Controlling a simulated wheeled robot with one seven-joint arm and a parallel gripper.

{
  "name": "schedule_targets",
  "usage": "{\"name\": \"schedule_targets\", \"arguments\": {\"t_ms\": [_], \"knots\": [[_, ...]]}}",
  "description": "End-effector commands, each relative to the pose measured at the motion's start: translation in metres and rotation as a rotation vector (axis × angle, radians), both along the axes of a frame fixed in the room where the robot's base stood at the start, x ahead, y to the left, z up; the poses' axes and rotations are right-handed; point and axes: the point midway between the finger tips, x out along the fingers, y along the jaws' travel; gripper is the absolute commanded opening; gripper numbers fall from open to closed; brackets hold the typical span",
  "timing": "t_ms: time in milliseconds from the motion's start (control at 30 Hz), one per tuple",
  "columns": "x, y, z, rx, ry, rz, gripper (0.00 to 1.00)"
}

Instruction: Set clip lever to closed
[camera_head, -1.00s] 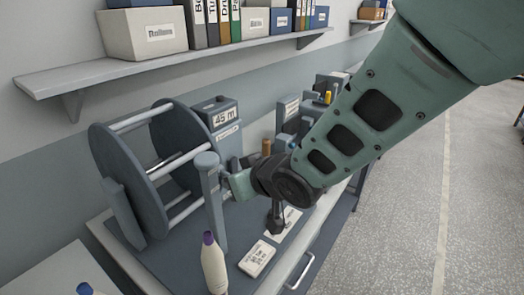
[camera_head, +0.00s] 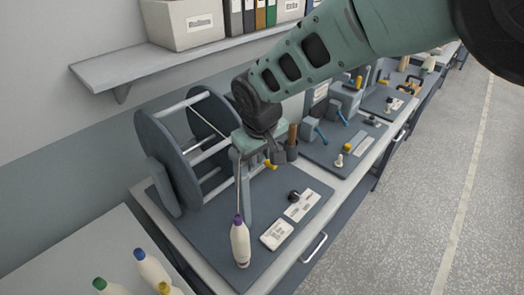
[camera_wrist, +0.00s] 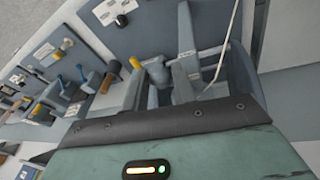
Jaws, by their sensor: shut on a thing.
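The clip lever (camera_head: 271,164) has a yellow tip and sits by the top of the grey post (camera_head: 247,195) in front of the reel. It also shows in the wrist view (camera_wrist: 135,63), left of the post top. My gripper (camera_head: 252,142) is at the post top, right beside the lever. It is shut, apparently on the lever, with the yellow tip sticking out to the right and down.
The large grey reel (camera_head: 168,160) stands close on the left. A brown peg (camera_head: 292,134) stands right behind the lever. A wall shelf (camera_head: 150,62) is above; more stations continue at right.

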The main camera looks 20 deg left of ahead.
Motion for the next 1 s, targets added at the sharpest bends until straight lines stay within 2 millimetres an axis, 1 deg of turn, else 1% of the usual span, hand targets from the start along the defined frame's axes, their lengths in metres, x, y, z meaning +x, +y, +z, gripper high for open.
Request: {"name": "schedule_targets", "arguments": {"t_ms": [200,600,633,700,1000], "knots": [[0.0012,0.0019,0.0017,-0.034,0.013,0.001,0.04],[0.0013,0.0020,0.0013,-0.039,0.015,0.001,0.04],[0.0012,0.0020,0.0013,-0.039,0.015,0.000,0.32],[0.0012,0.0019,0.0013,-0.039,0.015,0.000,0.48],[0.0007,0.0019,0.0021,-0.038,0.016,0.000,0.48]]}}
